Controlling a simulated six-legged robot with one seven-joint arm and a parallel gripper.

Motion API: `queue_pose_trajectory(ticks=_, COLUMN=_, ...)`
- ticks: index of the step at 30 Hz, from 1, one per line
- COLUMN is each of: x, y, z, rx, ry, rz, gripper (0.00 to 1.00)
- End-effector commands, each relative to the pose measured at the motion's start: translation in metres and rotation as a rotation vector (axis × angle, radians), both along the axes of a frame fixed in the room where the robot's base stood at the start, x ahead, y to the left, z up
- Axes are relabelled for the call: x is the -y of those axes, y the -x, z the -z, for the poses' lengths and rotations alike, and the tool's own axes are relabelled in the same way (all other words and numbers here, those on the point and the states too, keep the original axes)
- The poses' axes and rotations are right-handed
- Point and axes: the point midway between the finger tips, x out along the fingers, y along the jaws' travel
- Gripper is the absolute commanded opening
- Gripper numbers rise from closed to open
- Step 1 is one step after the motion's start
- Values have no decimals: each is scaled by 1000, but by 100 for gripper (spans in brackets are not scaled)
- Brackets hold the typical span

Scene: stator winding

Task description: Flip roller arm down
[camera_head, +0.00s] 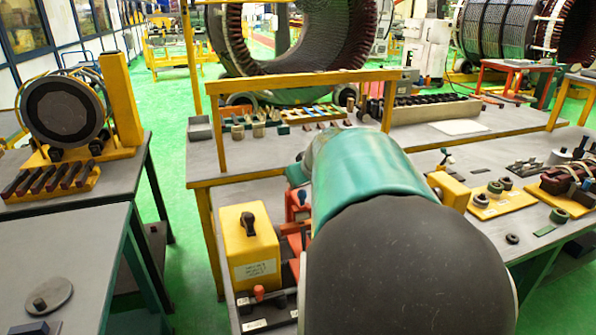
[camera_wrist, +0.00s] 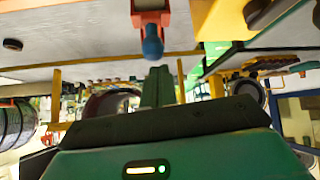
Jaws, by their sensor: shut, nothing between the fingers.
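In the wrist view, which is upside down, an orange-red bracket (camera_wrist: 151,14) carries a blue rounded knob or roller (camera_wrist: 152,42). I cannot tell for certain whether this is the roller arm. My gripper (camera_wrist: 158,80) shows as a narrow green pair of fingers, shut and empty. Its tip lies just below the blue end in the picture; I cannot tell whether they touch. In the head view, orange-red parts (camera_head: 297,207) stand beside the yellow box, partly hidden behind my teal and dark arm. My gripper is hidden there.
A yellow box (camera_head: 250,249) with a black knob stands left of my arm. A yellow frame (camera_head: 300,82) spans the bench. Parts trays (camera_head: 265,125) lie behind; a yellow plate with rings (camera_head: 497,200) lies right. Another bench (camera_head: 60,245) stands left, across a green floor gap.

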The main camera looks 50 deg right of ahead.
Motion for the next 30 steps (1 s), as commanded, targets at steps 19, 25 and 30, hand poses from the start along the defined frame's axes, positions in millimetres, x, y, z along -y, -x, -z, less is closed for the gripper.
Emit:
queue_pose_trajectory(ticks=19, x=-7, y=20, z=31, rx=-15, ry=-9, rz=3, gripper=0)
queue_pose_trajectory(ticks=25, x=-7, y=20, z=31, rx=-14, ry=-10, rz=4, gripper=0)
queue_pose_trajectory(ticks=30, x=-7, y=20, z=31, rx=-14, ry=-10, rz=4, gripper=0)
